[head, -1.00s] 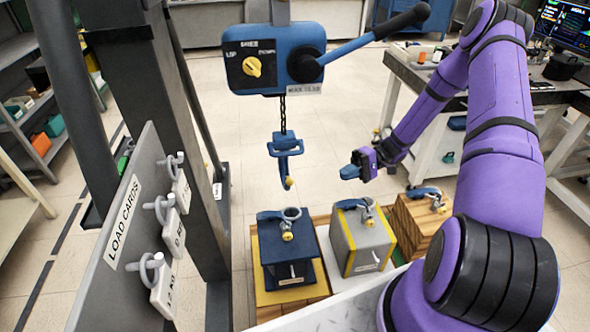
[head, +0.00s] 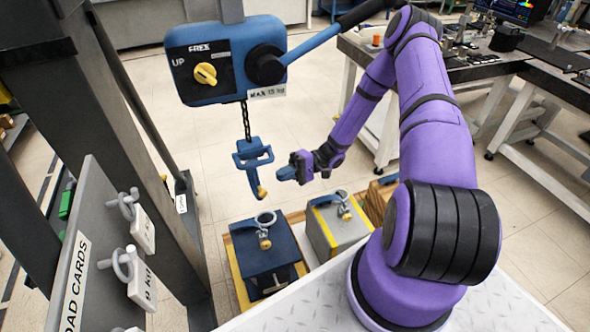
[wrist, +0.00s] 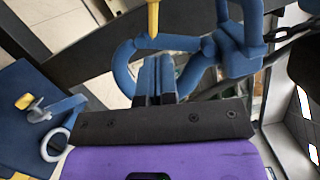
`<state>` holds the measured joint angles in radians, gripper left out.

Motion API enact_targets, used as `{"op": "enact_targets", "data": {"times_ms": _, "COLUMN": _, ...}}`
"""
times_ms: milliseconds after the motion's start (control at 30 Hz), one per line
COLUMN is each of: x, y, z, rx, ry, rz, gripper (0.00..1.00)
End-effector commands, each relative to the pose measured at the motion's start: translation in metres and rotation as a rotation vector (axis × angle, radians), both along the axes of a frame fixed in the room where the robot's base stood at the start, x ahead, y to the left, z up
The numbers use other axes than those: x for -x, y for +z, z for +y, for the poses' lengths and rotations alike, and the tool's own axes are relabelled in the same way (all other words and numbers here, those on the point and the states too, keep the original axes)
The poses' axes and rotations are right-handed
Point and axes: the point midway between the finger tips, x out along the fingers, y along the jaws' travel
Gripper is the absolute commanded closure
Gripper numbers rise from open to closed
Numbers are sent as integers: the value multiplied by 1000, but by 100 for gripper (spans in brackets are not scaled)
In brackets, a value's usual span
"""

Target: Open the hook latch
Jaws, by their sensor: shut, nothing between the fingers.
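The blue hook (head: 254,165) hangs on a black chain below the blue hoist. A yellow piece (head: 262,192) is at its lower end. In the wrist view, the hook's curved blue body (wrist: 125,58) lies just beyond my fingers, with a yellow bar (wrist: 153,18) above them. My gripper (head: 286,173) is at hook height, close to its right side. In the wrist view, its blue fingers (wrist: 155,78) are together, with nothing between them. They overlap the hook's outline; I cannot tell whether they touch it. The latch's exact position is unclear.
The hoist (head: 225,62) has a yellow knob and a long lever. Below stand a dark blue block (head: 265,268) and a grey block (head: 335,232), both with rings on top. A load-card board (head: 85,260) stands at the left. A workbench (head: 440,80) is behind my arm.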

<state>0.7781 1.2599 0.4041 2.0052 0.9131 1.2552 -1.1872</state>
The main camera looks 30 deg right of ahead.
Motion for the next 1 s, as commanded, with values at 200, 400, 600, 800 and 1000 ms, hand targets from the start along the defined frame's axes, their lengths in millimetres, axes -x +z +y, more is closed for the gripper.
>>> {"op": "enact_targets", "data": {"times_ms": 200, "x": 8, "y": 4, "z": 35, "rx": 0, "ry": 1, "rz": 2, "gripper": 100}}
{"op": "enact_targets", "data": {"times_ms": 400, "x": 23, "y": 8, "z": 50, "rx": 0, "ry": 0, "rz": 1, "gripper": 100}}
{"op": "enact_targets", "data": {"times_ms": 600, "x": 28, "y": 9, "z": 54, "rx": 1, "ry": -1, "rz": -1, "gripper": 100}}
{"op": "enact_targets", "data": {"times_ms": 800, "x": 28, "y": 9, "z": 54, "rx": 1, "ry": -1, "rz": -1, "gripper": 100}}
{"op": "enact_targets", "data": {"times_ms": 1000, "x": 28, "y": 10, "z": 54, "rx": -1, "ry": -1, "rz": 8, "gripper": 100}}
